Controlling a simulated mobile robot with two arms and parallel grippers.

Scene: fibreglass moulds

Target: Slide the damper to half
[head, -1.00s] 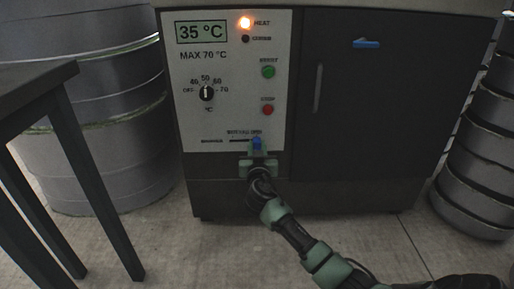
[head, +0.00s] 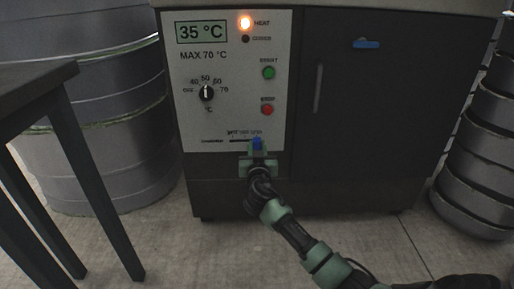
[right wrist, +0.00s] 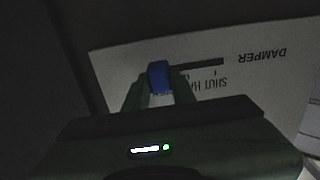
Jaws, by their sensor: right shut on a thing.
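The damper is a blue slider knob (head: 257,143) on a dark horizontal slot (head: 238,140) low on the white control panel (head: 185,130). In the head view the knob stands at the right end of the slot. My left gripper is not in view.
The panel belongs to a dark cabinet with a door (head: 360,110) at right. A green button (head: 268,72), a red button (head: 267,109) and a dial (head: 206,92) lie above the slider. A dark table (head: 40,80) stands at left, with ribbed drums (head: 110,150) behind it.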

